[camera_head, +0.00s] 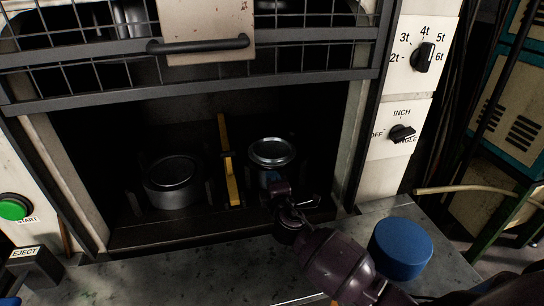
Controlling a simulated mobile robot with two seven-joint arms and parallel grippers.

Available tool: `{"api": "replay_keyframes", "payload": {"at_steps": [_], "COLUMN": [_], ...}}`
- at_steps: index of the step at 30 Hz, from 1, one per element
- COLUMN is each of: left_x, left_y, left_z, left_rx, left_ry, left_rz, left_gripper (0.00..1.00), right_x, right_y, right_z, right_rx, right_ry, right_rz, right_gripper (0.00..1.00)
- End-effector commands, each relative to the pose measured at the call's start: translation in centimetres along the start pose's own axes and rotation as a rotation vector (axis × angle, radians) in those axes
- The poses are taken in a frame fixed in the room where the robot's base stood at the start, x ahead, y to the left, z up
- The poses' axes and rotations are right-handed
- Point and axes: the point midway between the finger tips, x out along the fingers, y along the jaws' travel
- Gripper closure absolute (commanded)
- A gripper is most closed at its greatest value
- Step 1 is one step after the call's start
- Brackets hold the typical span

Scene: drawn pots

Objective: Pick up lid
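Two round metal pots stand in the dark opening of the machine. The left pot (172,190) has a flat metal lid (171,171) on top. The right pot's lid (271,151) is a shiny metal disc with a bright rim. My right gripper (293,194) is just in front of the right pot, lower than its lid, and hides part of the pot's front. Its fingers are dark and small, and their gap cannot be made out. Whether it touches the pot cannot be told. My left gripper is not in view.
A yellow upright bar (228,160) stands between the pots. A raised mesh guard (300,62) with a dark handle (198,45) spans the opening above. A blue cylinder (400,249) stands on the grey ledge (175,272) at the right. The ledge's left part is mostly clear.

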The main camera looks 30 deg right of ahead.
Motion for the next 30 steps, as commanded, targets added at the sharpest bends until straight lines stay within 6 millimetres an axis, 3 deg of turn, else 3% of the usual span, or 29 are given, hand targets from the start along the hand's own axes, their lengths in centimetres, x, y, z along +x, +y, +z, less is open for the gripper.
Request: {"api": "replay_keyframes", "payload": {"at_steps": [5,15,25,28,30], "left_x": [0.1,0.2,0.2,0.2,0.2], "left_y": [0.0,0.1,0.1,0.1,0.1], "left_z": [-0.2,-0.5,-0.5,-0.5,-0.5], "left_rx": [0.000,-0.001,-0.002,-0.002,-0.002], "left_ry": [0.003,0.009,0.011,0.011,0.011], "left_rz": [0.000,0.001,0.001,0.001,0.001], "left_gripper": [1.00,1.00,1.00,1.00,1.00], "right_x": [1.0,5.0,5.6,5.6,5.6], "right_y": [0.0,-0.3,-0.4,-0.4,-0.4], "right_z": [0.1,0.7,0.7,0.7,0.7], "right_rx": [0.000,-0.001,0.000,0.000,0.000], "right_ry": [0.000,0.000,0.000,0.000,0.000], "right_rz": [0.000,0.001,0.000,0.000,0.000], "right_gripper": [0.83,0.83,0.83,0.97,1.00]}}
